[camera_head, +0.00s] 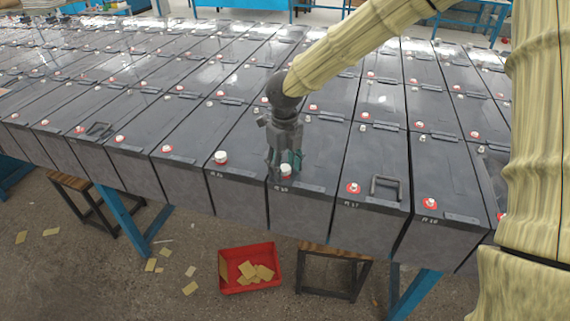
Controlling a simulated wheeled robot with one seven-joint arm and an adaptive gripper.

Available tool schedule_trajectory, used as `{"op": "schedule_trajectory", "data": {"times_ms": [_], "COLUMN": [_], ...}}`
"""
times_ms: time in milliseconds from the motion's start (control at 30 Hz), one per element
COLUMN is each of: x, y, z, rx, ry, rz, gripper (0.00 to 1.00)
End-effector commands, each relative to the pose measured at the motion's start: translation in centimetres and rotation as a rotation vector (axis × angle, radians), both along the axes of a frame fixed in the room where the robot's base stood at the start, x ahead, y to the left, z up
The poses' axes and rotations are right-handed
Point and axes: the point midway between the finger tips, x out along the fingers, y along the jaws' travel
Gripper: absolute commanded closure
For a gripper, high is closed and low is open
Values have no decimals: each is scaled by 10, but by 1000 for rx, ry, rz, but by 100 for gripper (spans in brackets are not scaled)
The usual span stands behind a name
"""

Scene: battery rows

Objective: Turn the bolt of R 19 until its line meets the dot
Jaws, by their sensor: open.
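The battery under my gripper (283,164) has a small label (281,189) on its front edge that seems to read R 19, though the print is tiny. A white bolt (286,171) stands near this battery's front edge. My gripper points down, open, with its fingertips at or just above the bolt; I cannot tell whether they touch it. The bolt's line and the dot are too small to make out, and the fingers hide the area behind the bolt.
Rows of dark batteries fill the table. A white bolt (221,158) stands on the left neighbour; the right neighbour has a red-ringed bolt (354,187) and a raised handle (386,188). A red crate (250,287) with cards and a stool (334,262) stand on the floor in front.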

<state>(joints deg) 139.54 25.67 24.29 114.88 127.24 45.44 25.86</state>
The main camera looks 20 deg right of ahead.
Motion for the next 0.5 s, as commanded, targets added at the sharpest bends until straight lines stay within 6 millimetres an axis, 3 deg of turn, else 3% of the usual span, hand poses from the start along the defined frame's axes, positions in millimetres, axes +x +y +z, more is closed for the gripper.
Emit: {"op": "schedule_trajectory", "data": {"times_ms": [267, 500], "x": [0, 0], "y": [1, 0], "z": [-1, -1], "rx": [0, 0], "ry": [-1, -1], "rz": [1, 1], "gripper": [51, 95]}}
